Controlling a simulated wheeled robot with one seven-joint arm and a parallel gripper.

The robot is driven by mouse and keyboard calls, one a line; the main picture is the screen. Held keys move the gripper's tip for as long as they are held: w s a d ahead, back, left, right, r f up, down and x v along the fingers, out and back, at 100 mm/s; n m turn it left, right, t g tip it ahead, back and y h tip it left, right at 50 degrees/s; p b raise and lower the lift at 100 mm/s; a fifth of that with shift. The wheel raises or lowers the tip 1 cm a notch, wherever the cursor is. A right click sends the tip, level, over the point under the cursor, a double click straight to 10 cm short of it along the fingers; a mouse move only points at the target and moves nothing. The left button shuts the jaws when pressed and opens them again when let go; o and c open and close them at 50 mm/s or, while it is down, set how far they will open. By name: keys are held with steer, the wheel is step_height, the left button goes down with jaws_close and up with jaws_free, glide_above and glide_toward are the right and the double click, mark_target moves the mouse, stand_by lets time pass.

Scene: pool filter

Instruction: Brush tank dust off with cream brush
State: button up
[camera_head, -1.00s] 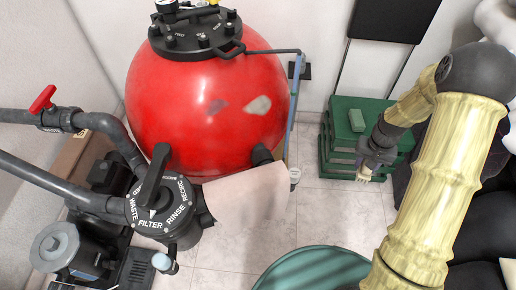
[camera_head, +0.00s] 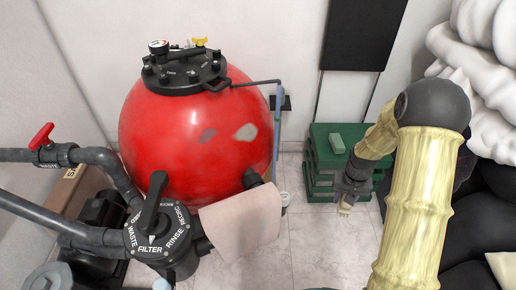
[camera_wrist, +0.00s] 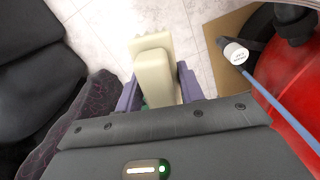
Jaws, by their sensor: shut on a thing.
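The round red tank (camera_head: 150,130) stands at the left-centre of the head view. It bears a pale dust patch (camera_head: 246,132) and a greyer patch (camera_head: 207,135) on its upper front. My gripper (camera_head: 347,198) is to the right of the tank and well apart from it, in front of the green crates. It is shut on the cream brush (camera_head: 345,209), which points downward. In the wrist view the brush (camera_wrist: 154,75) sits between the purple fingers of my gripper (camera_wrist: 158,92). The tank's red side (camera_wrist: 285,75) shows at the right edge there.
A black filter valve (camera_head: 160,240) with pipes and a red-handled valve (camera_head: 43,136) stand at left. A pink cloth (camera_head: 245,222) hangs in front of the tank. A blue pole (camera_head: 278,125) stands beside it. Green crates (camera_head: 320,170) are behind my gripper. Tiled floor (camera_head: 310,245) is clear between.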

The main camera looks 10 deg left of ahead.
steer(key=a+r+n+t+y+p, duration=0.1)
steer(key=a+r+n+y+p, duration=0.1)
steer(key=a, duration=0.7)
steer(key=a+r+n+t+y+p, duration=0.1)
steer(key=a+r+n+t+y, duration=0.1)
steer(key=a+r+n+y, duration=0.3)
steer(key=w+a+r+n+t+y+p, duration=0.1)
steer(key=a+r+n, duration=0.4)
steer(key=a, duration=0.9)
step_height(320, 180, up, 3)
steer(key=t+y+p, duration=0.1)
steer(key=y, duration=0.1)
steer(key=shift+a+r+y+p, duration=0.15)
steer(key=shift+a+y+p, duration=0.2)
steer(key=shift+a+y, duration=0.05)
steer(key=b+x, duration=0.3)
steer(key=x, duration=0.3)
steer(key=shift+b+x, duration=0.6)
steer(key=shift+x, duration=0.45)
steer(key=shift+w, duration=0.1)
